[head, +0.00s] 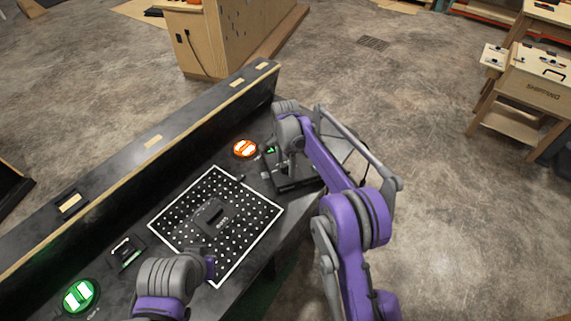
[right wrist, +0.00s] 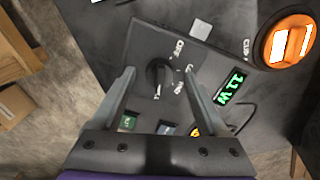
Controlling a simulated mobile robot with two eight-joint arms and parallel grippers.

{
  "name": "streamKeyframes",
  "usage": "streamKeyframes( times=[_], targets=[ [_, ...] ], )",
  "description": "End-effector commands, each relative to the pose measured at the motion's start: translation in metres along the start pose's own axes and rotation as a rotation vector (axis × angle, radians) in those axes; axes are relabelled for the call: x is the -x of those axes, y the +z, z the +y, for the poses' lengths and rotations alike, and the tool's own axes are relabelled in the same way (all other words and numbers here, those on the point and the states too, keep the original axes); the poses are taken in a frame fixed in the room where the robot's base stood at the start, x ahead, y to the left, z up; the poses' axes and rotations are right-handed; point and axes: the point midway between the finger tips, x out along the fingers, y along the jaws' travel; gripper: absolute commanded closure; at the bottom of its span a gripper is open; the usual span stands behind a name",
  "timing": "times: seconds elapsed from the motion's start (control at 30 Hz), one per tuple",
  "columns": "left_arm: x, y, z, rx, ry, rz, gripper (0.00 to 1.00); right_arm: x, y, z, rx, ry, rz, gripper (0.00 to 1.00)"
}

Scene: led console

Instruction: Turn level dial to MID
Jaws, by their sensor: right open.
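The level dial (right wrist: 158,73) is a black knob on a dark panel (right wrist: 146,42) in the right wrist view. It sits between the fingertips of my right gripper (right wrist: 159,80); the fingers stand apart with a gap on both sides, and I cannot tell how near in depth they are. White lettering reading OFF (right wrist: 179,47) is at its upper right, with more labels down its right side. A small white mark shows below the knob; its exact setting is unclear. In the head view the right arm hides the dial. My left arm (head: 170,282) is at the bottom; its fingertips cannot be made out.
An orange lit button (right wrist: 289,40) and a green display (right wrist: 235,88) are right of the dial. In the head view, a dotted mat (head: 262,220) with a dark box (head: 212,217) lies mid-bench. A green lit button (head: 79,296) is lower left. A raised ledge (head: 150,150) runs along the back.

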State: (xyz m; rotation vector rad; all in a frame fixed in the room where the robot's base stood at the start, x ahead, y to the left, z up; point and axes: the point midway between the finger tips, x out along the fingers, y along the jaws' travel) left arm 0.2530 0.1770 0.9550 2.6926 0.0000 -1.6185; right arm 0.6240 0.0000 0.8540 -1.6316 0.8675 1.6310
Motion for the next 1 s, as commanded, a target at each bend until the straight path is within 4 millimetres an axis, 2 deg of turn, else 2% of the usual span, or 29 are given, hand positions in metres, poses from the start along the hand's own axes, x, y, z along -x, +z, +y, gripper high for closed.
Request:
streamKeyframes(
  times=[0.3,0.7,0.73,1.0],
  targets=[
    [0.0001,0.0,0.0,0.0,0.0,0.0,1.0,-0.0026,-0.0002,0.0001,0.0,0.0,0.0,0.25],
    [0.0001,0.0,0.0,0.0,0.0,0.0,1.0,-0.0023,-0.0001,0.0001,0.0,0.0,0.0,0.97],
    [0.0001,0.0,0.0,0.0,0.0,0.0,1.0,-0.0022,-0.0001,0.0001,0.0,0.0,0.0,1.0],
    [-0.0005,0.0005,0.0,0.0,0.0,0.0,1.0,-0.0023,0.0,0.0002,0.022,0.0,0.0,1.0]
  ],
)
